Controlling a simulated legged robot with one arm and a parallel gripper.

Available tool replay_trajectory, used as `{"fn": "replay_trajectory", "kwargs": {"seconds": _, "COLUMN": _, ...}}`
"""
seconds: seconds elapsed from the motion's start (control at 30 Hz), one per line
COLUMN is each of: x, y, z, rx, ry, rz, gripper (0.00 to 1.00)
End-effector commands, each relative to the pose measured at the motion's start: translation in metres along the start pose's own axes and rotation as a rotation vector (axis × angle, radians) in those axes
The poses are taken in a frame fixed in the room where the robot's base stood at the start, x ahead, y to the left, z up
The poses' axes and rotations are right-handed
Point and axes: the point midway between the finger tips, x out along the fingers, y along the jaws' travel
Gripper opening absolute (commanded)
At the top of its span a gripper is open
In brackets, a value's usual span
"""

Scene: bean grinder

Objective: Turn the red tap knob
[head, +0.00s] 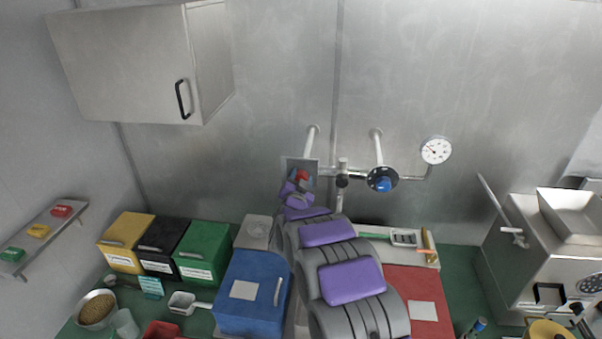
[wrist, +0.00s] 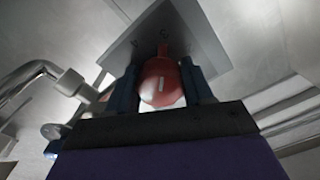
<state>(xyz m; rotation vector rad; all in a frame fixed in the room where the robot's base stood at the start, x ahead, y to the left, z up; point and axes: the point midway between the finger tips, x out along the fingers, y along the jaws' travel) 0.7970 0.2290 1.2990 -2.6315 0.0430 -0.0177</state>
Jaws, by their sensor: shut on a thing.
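The red tap knob (wrist: 161,83) shows in the wrist view between my gripper's two dark blue fingers, in front of a grey plate (wrist: 157,36). My gripper (wrist: 158,88) is shut on the knob. In the head view the red knob (head: 301,175) shows only as a small patch at the end of my arm, in front of the wall plate (head: 313,168). My gripper (head: 298,179) and wrist cover much of it there.
A pipe with a blue knob (head: 383,184) and a white gauge (head: 436,150) lies to the right. Below are several coloured bins, including a blue one (head: 247,315). A cabinet (head: 125,62) hangs upper left. A metal machine (head: 545,240) stands at right.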

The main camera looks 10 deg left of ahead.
Motion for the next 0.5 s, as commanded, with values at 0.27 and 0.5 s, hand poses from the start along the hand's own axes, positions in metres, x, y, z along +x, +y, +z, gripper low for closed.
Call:
{"fn": "replay_trajectory", "kwargs": {"seconds": 0.27, "x": -0.0022, "y": 0.0055, "z": 0.0089, "rx": -0.178, "ry": -0.02, "rz": 0.007, "gripper": 0.21}}
{"fn": "replay_trajectory", "kwargs": {"seconds": 0.5, "x": -0.0024, "y": 0.0074, "z": 0.0116, "rx": -0.255, "ry": -0.024, "rz": 0.008, "gripper": 0.21}}
